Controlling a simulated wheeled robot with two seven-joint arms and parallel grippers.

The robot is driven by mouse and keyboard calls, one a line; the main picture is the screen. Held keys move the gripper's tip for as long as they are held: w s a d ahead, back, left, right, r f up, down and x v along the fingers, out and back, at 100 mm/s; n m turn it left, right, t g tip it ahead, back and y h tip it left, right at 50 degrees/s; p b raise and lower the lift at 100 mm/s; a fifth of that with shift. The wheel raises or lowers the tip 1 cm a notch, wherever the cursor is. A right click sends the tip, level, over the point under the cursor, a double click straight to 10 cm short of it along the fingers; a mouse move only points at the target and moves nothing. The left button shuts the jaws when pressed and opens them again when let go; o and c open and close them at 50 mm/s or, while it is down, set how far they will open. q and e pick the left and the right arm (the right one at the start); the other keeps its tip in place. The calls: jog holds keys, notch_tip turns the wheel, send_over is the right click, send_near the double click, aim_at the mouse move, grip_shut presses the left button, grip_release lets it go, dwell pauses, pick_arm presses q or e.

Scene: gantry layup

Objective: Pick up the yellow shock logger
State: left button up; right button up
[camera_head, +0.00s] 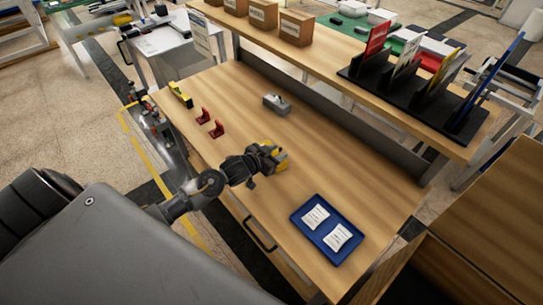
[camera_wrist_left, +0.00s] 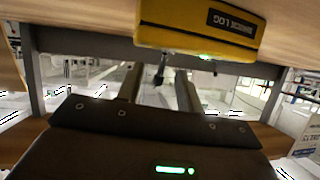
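The yellow shock logger (camera_head: 281,157) lies on the wooden bench (camera_head: 330,165), near its middle. In the left wrist view the logger (camera_wrist_left: 200,25) is a yellow box with a dark label, at the top of the picture. My left gripper (camera_head: 264,158) is right beside the logger in the head view and partly hides it. In the left wrist view the fingers of the left gripper (camera_wrist_left: 158,90) are apart, with the logger's body beyond them, not visibly clamped. My right gripper is in neither view.
A blue tray (camera_head: 345,253) with two white packets lies at the front right. Two red clamp-like pieces (camera_head: 211,122), a grey device (camera_head: 277,104) and a yellow-black item (camera_head: 181,94) stand farther back. A raised shelf (camera_head: 330,58) with boxes and a black rack runs behind.

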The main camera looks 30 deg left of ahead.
pick_arm(q)
jog(key=shift+p+x, duration=0.3)
jog(key=shift+x, duration=1.65)
jog(key=shift+c, duration=0.3)
grip_shut()
